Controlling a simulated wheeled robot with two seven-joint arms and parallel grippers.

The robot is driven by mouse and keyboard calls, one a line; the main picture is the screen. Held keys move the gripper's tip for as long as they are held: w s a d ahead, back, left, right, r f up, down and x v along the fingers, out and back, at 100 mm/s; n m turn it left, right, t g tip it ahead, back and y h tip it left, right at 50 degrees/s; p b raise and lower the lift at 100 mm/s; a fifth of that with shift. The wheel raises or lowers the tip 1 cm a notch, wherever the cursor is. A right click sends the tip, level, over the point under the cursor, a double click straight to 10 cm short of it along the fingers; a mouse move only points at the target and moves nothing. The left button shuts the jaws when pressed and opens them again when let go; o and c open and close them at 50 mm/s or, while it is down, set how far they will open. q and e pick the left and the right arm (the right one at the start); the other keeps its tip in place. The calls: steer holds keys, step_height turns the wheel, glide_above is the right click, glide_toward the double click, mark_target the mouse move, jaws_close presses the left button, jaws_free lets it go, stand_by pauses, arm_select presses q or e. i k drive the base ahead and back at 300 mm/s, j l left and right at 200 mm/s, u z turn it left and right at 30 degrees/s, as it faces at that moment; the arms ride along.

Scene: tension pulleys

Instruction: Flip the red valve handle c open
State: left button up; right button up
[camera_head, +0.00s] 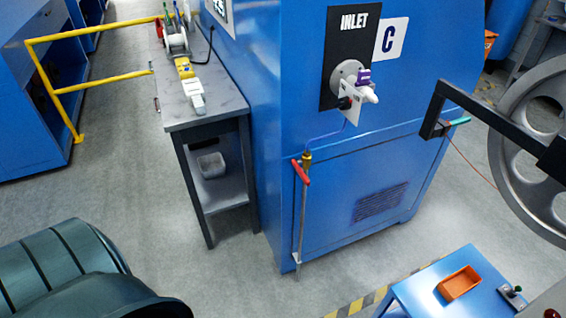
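The red valve handle (301,172) is at the near corner of the blue machine (390,165), below the inlet. It is a short lever slanting down to the right. It sits by a brass fitting (307,158) at the top of a thin upright metal pipe (300,235). A thin blue tube runs from the fitting up toward the inlet. A white sign with the letter C (389,38) is on the machine beside a black INLET plate (352,25). Neither of my grippers shows, and nothing touches the handle.
A grey bench (203,105) stands left of the machine. A yellow rail (95,32) is farther left. A large dark ribbed shape (60,270) fills the lower left. A grey pulley wheel (515,150) and black bracket are at right. An orange tray (459,283) lies on a blue surface below.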

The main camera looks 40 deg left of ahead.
mark_target(295, 164)
steer(key=k+u, duration=0.15)
steer(key=u, duration=0.85)
